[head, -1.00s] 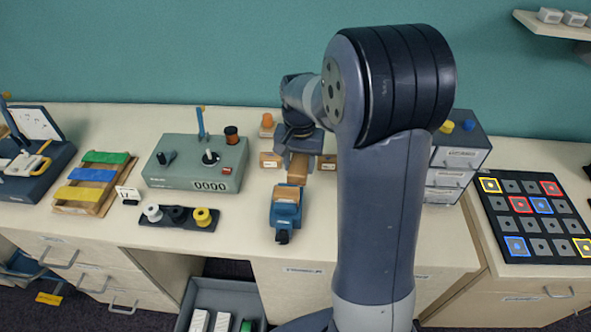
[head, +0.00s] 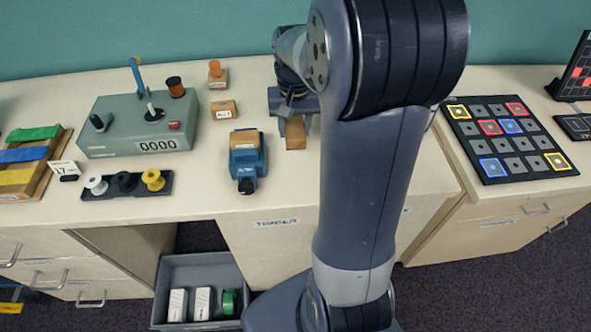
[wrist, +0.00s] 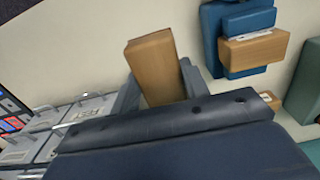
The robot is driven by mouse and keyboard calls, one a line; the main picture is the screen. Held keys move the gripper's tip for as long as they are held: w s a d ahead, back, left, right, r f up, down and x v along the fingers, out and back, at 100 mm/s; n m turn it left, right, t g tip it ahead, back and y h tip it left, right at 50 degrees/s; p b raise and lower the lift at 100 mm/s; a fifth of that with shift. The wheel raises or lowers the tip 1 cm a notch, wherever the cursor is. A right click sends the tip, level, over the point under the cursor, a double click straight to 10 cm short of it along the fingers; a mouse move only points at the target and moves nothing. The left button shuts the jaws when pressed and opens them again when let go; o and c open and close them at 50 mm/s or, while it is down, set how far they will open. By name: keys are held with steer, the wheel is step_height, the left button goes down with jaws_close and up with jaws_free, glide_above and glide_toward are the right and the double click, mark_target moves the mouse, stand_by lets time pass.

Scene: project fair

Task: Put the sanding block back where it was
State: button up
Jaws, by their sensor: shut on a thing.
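A plain brown wooden block, apparently the sanding block (head: 295,133), is held between the jaws of my gripper (head: 293,112). In the wrist view the same block (wrist: 152,62) sticks out beyond the grey fingers (wrist: 160,92), over the pale bench top. I cannot tell whether it touches the bench. A blue vise (head: 247,163) stands to the left of my gripper with another wooden piece (head: 244,140) in its top. The vise also shows in the wrist view (wrist: 238,65), apart from the held block.
A small labelled block (head: 223,109) and an orange-topped piece (head: 217,75) stand behind the vise. A grey-green control box (head: 140,125) and a spool rack (head: 125,187) are at left. A black tile board (head: 508,140) lies at right. My arm hides the bench behind it.

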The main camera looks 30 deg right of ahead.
mark_target(296, 164)
step_height(296, 164, down, 10)
steer(key=shift+d+f+p, duration=0.1)
steer(key=shift+p, duration=0.2)
stand_by(0.3)
steer(key=shift+f, duration=0.2)
steer(key=o, duration=1)
steer(key=shift+c, duration=0.2)
steer(key=shift+r, duration=0.1)
step_height(296, 164, up, 12)
steer(key=shift+s+r, duration=0.1)
steer(key=shift+r, duration=0.05)
